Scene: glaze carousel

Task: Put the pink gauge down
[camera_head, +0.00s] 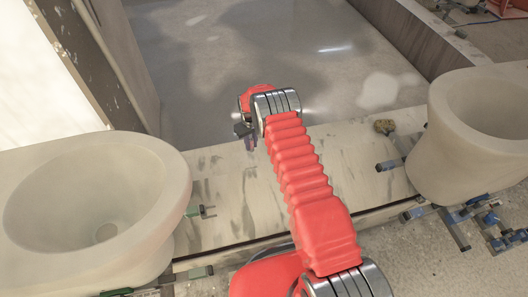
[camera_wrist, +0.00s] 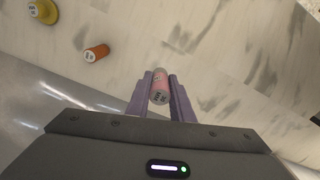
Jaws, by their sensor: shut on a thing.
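The pink gauge (camera_wrist: 160,88) is a small pink cylinder with a pale, marked end. In the wrist view it sits between the two purple fingers of my gripper (camera_wrist: 161,84), which are shut on it. In the head view my gripper (camera_head: 249,143) is over the pale, streaked ledge, near its far edge. The gauge cannot be made out clearly there. I cannot tell whether the gauge touches the ledge.
An orange cylinder (camera_wrist: 96,53) and a yellow one (camera_wrist: 43,11) are left of the gauge in the wrist view. Pale basins stand at left (camera_head: 90,205) and right (camera_head: 478,130). Clamps surround the basins.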

